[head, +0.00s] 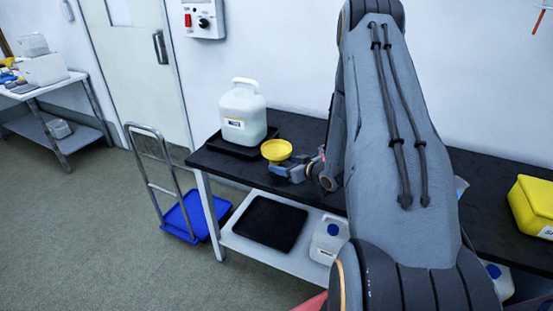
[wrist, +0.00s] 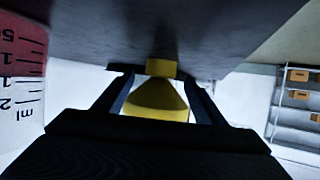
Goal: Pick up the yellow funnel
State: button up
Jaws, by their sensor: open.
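The yellow funnel (head: 277,150) is at the left part of the black bench (head: 490,190), in front of a white jug. My gripper (head: 284,171) is just below and to the right of the funnel's wide cup in the head view. In the wrist view the funnel (wrist: 157,98) shows between the two dark fingers of my gripper (wrist: 160,84), with a gap on both sides. The fingers are open, and no contact with the funnel shows. My arm hides the middle of the bench in the head view.
The white jug (head: 243,112) stands in a black tray (head: 222,146) behind the funnel. A yellow container (head: 533,205) is at the right. A graduated vessel with red (wrist: 22,45) is close at the wrist view's left. A blue cart (head: 182,216) stands left of the bench.

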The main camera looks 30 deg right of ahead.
aim_at(280, 163)
jog(key=shift+p+x, duration=0.5)
jog(key=shift+x, duration=1.4)
jog(key=c, duration=1.2)
jog(key=shift+r, duration=0.1)
